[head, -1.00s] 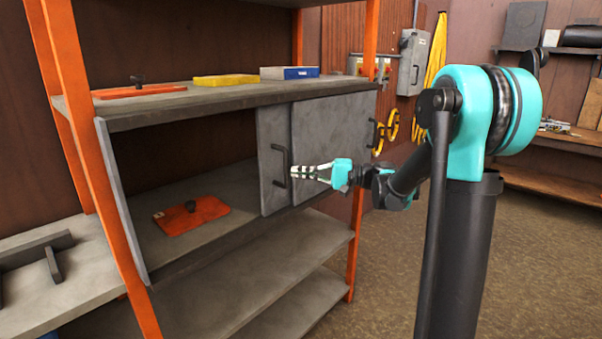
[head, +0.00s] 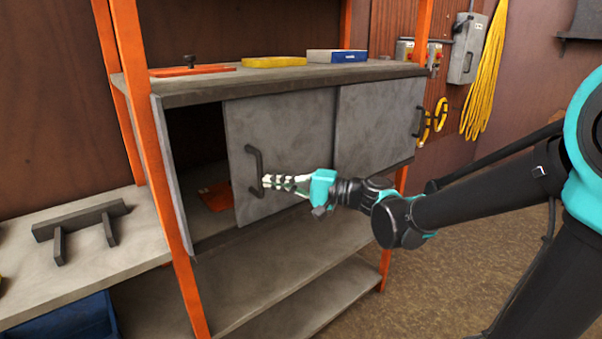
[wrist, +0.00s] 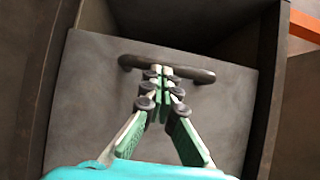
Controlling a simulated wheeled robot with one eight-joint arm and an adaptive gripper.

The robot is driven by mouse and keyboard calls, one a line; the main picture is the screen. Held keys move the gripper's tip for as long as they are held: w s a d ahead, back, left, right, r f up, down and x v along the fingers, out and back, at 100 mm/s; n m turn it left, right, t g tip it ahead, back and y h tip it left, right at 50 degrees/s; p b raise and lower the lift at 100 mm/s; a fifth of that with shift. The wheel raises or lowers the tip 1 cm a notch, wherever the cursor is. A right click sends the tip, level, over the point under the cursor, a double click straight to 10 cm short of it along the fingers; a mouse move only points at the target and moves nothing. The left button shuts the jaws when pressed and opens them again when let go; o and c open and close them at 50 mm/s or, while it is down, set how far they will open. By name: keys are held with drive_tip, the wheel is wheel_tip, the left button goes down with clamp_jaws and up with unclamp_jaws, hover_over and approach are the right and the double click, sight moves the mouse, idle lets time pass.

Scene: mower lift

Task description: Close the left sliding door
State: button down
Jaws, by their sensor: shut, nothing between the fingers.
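The left sliding door (head: 290,135) is a grey panel on the shelf cabinet. It stands partly open, with a dark gap between its left edge and the cabinet's left side wall. Its dark bar handle (head: 253,172) is upright near that left edge. My gripper (head: 266,182) is shut and empty, its fingertips at the right side of the handle; I cannot tell whether they touch it. In the wrist view, the shut fingertips (wrist: 164,72) overlap the middle of the handle (wrist: 200,75), with the door panel (wrist: 85,95) behind.
The right sliding door (head: 375,120) covers the cabinet's right side. An orange plate (head: 217,195) lies inside, partly hidden by the left door. Orange posts (head: 150,150) frame the shelves. A yellow box (head: 274,62) and a blue-and-white box (head: 337,56) lie on top.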

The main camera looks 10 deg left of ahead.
drive_tip(key=s+a, duration=0.8)
drive_tip(key=s, duration=0.2)
drive_tip(key=shift+s+a, duration=0.15)
drive_tip(key=shift+s, duration=0.05)
